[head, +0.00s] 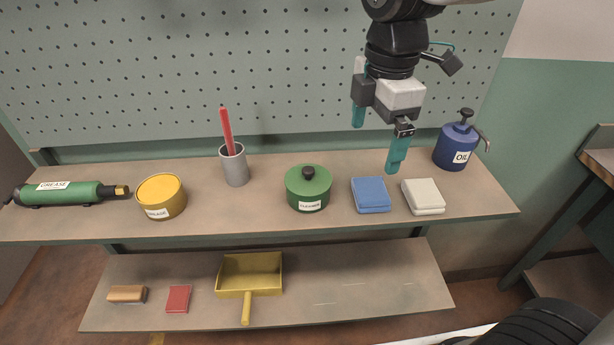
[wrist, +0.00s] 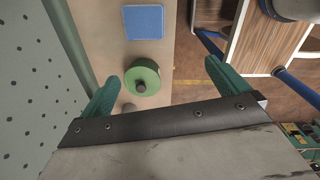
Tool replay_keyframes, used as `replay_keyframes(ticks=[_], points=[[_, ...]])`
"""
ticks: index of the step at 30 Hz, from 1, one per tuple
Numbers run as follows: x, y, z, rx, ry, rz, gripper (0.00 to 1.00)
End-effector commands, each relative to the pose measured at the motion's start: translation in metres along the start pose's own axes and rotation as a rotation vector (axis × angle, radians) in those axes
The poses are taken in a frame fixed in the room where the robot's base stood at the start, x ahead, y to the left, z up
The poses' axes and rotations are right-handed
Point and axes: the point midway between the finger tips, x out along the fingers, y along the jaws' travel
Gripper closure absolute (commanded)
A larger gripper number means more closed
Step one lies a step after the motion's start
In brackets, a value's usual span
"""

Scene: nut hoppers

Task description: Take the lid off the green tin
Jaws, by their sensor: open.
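The green tin (head: 308,194) stands upright on the upper shelf, with a white label on its front. In the wrist view the lid appears between the fingers, closer to the left one.
A blue pad (head: 371,195) and a white pad (head: 423,197) lie right of the tin. A blue oil can (head: 456,146) stands farther right. A grey cup (head: 234,165) with a red stick and a yellow tin (head: 161,197) stand left. The pegboard (head: 180,70) rises behind.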

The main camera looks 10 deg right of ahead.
Motion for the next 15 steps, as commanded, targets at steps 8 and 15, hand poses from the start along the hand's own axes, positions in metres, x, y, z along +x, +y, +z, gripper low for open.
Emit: replay_keyframes(ticks=[8, 15], points=[[0.028, 0.062, -0.07, -0.777, 0.011, -0.035, 0.0], [0.044, 0.073, -0.086, -0.961, 0.015, -0.041, 0.0]])
